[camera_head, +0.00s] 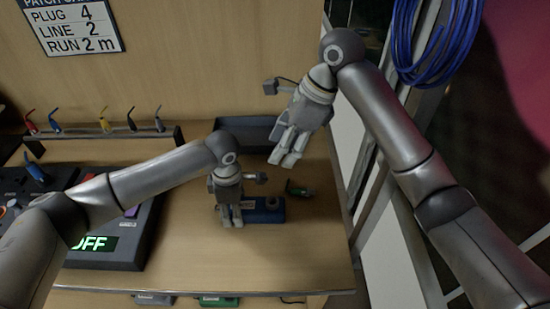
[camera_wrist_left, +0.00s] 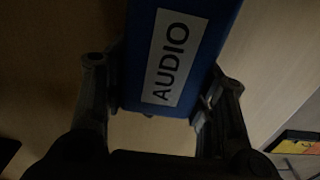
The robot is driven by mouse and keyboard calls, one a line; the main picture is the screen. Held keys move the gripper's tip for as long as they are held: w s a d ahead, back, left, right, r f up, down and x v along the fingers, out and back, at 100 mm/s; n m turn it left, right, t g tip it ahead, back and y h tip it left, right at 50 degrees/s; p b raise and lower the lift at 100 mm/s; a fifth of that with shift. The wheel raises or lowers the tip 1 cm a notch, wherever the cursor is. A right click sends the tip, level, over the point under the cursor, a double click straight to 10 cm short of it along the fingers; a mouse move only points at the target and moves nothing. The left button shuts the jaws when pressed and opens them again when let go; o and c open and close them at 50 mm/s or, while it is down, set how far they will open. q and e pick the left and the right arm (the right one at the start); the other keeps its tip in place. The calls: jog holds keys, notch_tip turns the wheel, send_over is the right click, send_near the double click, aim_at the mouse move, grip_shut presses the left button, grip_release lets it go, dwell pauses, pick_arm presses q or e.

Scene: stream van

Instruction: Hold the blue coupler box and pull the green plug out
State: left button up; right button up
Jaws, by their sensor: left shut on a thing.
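The blue coupler box (camera_head: 262,212) lies on the wooden table, with a round socket on its right part. In the left wrist view the blue box (camera_wrist_left: 205,55) carries a white AUDIO label and sits between my fingers. My left gripper (camera_head: 231,217) is shut on the box's left end. A small dark plug with a green part, the green plug (camera_head: 299,189), lies right of the box, apart from it. My right gripper (camera_head: 283,160) hangs above and behind the plug, its fingers slightly parted, with nothing seen between them.
A dark tray (camera_head: 252,131) stands behind the box. A rack (camera_head: 105,139) of several coloured plugs is at the back left. A console with an OFF display (camera_head: 95,244) stands left of my left gripper. Blue cable coils (camera_head: 432,45) hang at the upper right.

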pick_arm(q)
jog(key=o, duration=1.3)
pick_arm(e)
jog(key=v, duration=0.5)
jog(key=shift+r, duration=0.1)
pick_arm(q)
notch_tip(320, 180, up, 12)
jog(key=shift+f, duration=0.1)
pick_arm(e)
jog(key=shift+s, duration=0.1)
